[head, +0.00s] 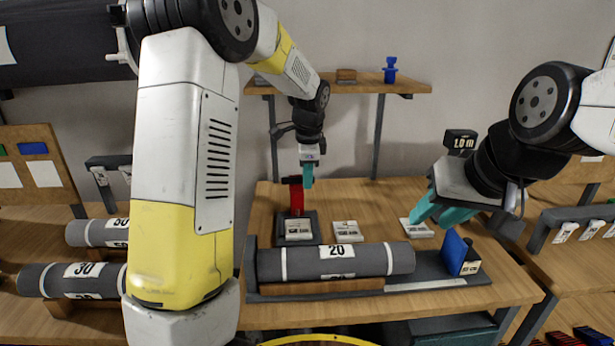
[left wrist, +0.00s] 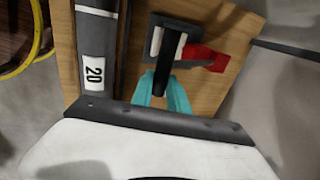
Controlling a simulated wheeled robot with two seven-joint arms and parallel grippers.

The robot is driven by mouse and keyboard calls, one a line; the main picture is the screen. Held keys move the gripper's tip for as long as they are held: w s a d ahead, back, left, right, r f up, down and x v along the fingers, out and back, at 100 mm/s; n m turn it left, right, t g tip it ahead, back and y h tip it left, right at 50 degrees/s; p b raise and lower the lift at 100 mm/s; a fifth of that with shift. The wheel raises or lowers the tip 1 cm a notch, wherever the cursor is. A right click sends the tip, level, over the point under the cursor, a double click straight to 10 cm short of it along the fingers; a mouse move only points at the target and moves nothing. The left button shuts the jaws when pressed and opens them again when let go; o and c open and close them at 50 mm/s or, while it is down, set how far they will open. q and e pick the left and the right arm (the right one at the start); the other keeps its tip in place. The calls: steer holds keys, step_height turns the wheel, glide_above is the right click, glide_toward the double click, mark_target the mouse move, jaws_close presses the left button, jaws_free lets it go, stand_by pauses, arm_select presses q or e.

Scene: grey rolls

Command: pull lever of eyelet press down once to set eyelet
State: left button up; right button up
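The eyelet press (head: 296,198) has a red body on a dark base and stands on the wooden table. A white tag (head: 298,230) lies on its base. In the left wrist view, the red body (left wrist: 207,58) and a black lever (left wrist: 163,75) show. My left gripper (head: 307,176) is at the top of the press. Its teal fingers (left wrist: 162,90) are apart, with the lever between them in that view; contact cannot be made out. My right gripper (head: 434,211) is open and empty, above a second white tag (head: 417,228) at the table's right.
A grey roll marked 20 (head: 350,261) lies in a cradle before the press. A blue block (head: 459,253) stands at its right end. Another white tag (head: 347,231) lies right of the press. A shelf (head: 345,86) hangs behind. Other rolls (head: 70,279) lie at left.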

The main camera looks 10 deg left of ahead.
arm_select(q)
steer(key=shift+s+f, duration=0.35)
steer(key=shift+f, duration=0.4)
steer(key=shift+s+d+f, duration=0.1)
steer(key=shift+f, duration=0.05)
steer(key=shift+s+f, duration=0.25)
steer(key=shift+f, duration=0.45)
steer(key=shift+s+d+f, duration=0.1)
steer(key=shift+s+f, duration=0.1)
steer(key=shift+f, duration=0.6)
